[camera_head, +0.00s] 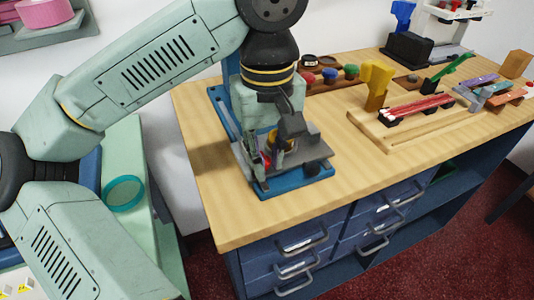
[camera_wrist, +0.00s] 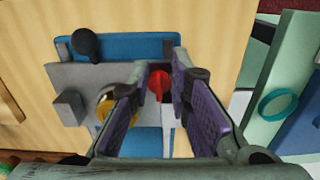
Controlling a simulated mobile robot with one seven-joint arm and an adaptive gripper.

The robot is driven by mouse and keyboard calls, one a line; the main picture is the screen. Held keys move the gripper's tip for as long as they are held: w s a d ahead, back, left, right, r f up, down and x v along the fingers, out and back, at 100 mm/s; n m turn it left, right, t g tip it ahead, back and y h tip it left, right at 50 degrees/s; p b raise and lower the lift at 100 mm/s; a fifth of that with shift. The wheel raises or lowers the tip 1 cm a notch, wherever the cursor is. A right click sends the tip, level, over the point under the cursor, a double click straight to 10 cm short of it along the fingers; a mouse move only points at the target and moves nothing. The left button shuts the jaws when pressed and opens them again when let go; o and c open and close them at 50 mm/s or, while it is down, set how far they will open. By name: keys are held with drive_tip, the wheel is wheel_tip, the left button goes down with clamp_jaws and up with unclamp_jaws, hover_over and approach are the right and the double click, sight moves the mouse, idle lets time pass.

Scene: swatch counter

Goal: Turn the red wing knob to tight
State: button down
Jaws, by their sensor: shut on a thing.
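The red wing knob (camera_wrist: 159,85) sits on a grey plate (camera_wrist: 85,78) over a blue base in the wrist view. It lies between the purple-padded fingers of my gripper (camera_wrist: 162,76), which are closed on it near their tips. In the head view my gripper (camera_head: 266,166) points down at the left side of the fixture's blue base (camera_head: 298,184). Only a small red part of the knob (camera_head: 267,161) shows there, so its exact angle is hard to tell. Any tight mark is hidden or too small to read.
A yellow round part (camera_wrist: 103,110) and a black knob (camera_wrist: 86,44) are close by on the fixture. A wooden board (camera_head: 375,134) with a yellow piece (camera_head: 377,78) stands to the right. The wooden counter (camera_head: 225,215) is clear in front.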

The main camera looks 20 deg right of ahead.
sight(268, 164)
drive_tip(key=shift+d, duration=0.1)
drive_tip(key=c, duration=1.8)
unclamp_jaws()
drive_tip(key=shift+r, duration=0.1)
wheel_tip(268, 164, up, 12)
drive_tip(key=shift+s, duration=0.1)
